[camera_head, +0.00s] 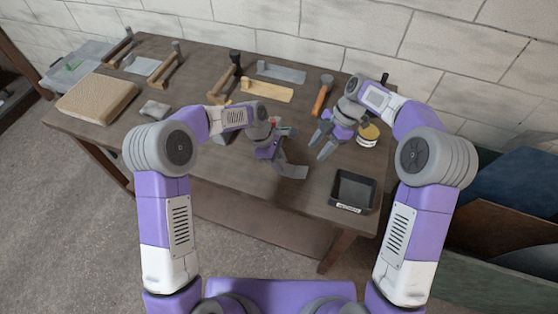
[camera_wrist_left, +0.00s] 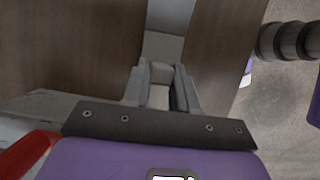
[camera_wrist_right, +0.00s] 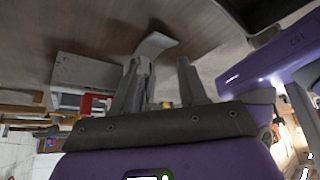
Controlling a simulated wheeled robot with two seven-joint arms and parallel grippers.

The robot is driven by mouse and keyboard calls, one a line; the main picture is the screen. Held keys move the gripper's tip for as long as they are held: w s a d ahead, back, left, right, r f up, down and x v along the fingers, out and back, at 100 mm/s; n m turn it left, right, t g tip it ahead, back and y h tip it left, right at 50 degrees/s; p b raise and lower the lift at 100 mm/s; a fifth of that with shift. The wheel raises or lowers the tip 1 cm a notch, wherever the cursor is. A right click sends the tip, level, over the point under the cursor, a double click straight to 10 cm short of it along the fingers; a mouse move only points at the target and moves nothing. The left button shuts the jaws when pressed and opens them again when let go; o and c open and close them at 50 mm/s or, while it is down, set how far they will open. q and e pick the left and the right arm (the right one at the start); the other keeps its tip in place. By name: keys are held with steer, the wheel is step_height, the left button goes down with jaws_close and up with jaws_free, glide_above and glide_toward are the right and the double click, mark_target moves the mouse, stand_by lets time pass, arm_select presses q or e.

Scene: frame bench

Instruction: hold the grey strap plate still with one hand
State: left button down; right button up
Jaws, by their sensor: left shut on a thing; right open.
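The grey strap plate (camera_head: 292,171) is near the front middle of the bench, under my left gripper (camera_head: 277,160). It also shows in the left wrist view (camera_wrist_left: 163,45) as a pale strip running out beyond the fingers. My left gripper is shut on the plate, its fingers (camera_wrist_left: 160,88) on either side of it. In the right wrist view the plate (camera_wrist_right: 154,44) shows beyond the fingers. My right gripper (camera_head: 322,143) is open and empty, to the right of the plate and apart from it. Part of the plate is hidden by my left gripper.
A black tray (camera_head: 352,190) stands at the front right corner. An orange-handled tool (camera_head: 321,98) and a yellow-topped round thing (camera_head: 369,132) lie behind. Wooden pieces, a grey plate (camera_head: 281,73) and a tan block (camera_head: 98,97) occupy the back and left.

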mark_target(289, 169)
steer(key=shift+c, duration=0.3)
steer(key=shift+c, duration=1.2)
steer(key=shift+s+a+r+h, duration=0.15)
steer(key=shift+s+a+h, duration=0.05)
steer(key=shift+a+h, duration=0.1)
steer(key=shift+c, duration=1.3)
steer(key=shift+s+a+r+m+t+h, duration=0.2)
steer(key=shift+s+a+m+t+h, duration=0.1)
steer(key=shift+s+a+m+h, duration=0.2)
steer(key=shift+s+a+r+m+t+h, duration=0.15)
steer(key=shift+s+a+m+t+h, duration=0.2)
steer(key=shift+a+m, duration=0.2)
jaws_close()
steer(key=shift+m+t+h, duration=0.35)
steer(key=shift+m+t, duration=0.1)
steer(key=shift+s+a+f, duration=0.15)
steer(key=shift+a+f, duration=0.05)
steer(key=shift+f, duration=0.85)
steer(key=shift+s+a+f, duration=0.1)
steer(key=shift+a+f, duration=0.05)
steer(key=shift+f, duration=0.85)
steer(key=shift+s+a+f, duration=0.15)
steer(key=shift+a+f, duration=0.05)
steer(key=shift+f, duration=0.85)
